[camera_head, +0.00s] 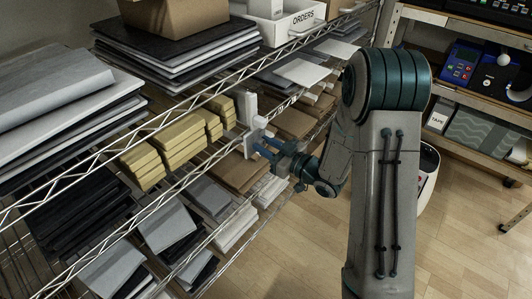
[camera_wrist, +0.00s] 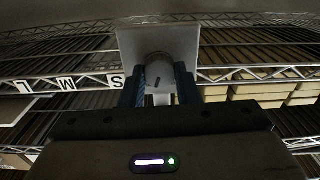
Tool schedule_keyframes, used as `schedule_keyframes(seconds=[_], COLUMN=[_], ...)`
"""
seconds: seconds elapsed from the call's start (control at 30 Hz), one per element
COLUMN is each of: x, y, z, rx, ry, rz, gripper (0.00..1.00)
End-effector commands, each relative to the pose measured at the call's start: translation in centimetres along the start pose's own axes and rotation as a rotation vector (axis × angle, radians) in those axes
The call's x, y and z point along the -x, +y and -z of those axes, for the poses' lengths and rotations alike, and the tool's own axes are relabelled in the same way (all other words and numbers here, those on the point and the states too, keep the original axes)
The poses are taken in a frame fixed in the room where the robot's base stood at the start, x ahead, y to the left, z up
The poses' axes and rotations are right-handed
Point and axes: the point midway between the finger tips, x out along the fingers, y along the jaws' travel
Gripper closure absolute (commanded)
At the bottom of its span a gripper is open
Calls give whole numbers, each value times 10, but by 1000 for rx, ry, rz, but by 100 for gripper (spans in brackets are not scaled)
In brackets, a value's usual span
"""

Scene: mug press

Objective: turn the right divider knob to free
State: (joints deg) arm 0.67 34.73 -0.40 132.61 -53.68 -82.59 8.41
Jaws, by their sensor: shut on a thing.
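The right divider is a white plate (camera_wrist: 190,42) at the shelf's front edge in the wrist view. It also shows in the head view (camera_head: 247,104), beside the yellow stacks. Its round grey knob (camera_wrist: 159,68) sits on the plate's front, with a small dark mark low on its face. My gripper (camera_wrist: 159,86) has one blue finger on each side of the knob and is shut on it. In the head view my gripper (camera_head: 264,146) reaches the shelf front from the right. The knob is too small and covered there to make out its position.
Label tiles S (camera_wrist: 115,81), M (camera_wrist: 67,83) and L (camera_wrist: 24,87) line the shelf edge left of the knob in the wrist view. Yellow stacks (camera_head: 182,140) fill the shelf beside the divider. Wire shelf rails run above and below my gripper.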

Motion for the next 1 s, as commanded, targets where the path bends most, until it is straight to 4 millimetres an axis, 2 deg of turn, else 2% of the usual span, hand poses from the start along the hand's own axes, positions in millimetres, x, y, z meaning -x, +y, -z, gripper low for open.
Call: schedule_keyframes(seconds=[0.03,0.6,1.0], x=[0,0,0], y=[0,-2,-2], z=[-7,-8,-5], rx=[47,586,864], ry=[3,1,1], rz=[0,-1,-1], gripper=[94,94,94])
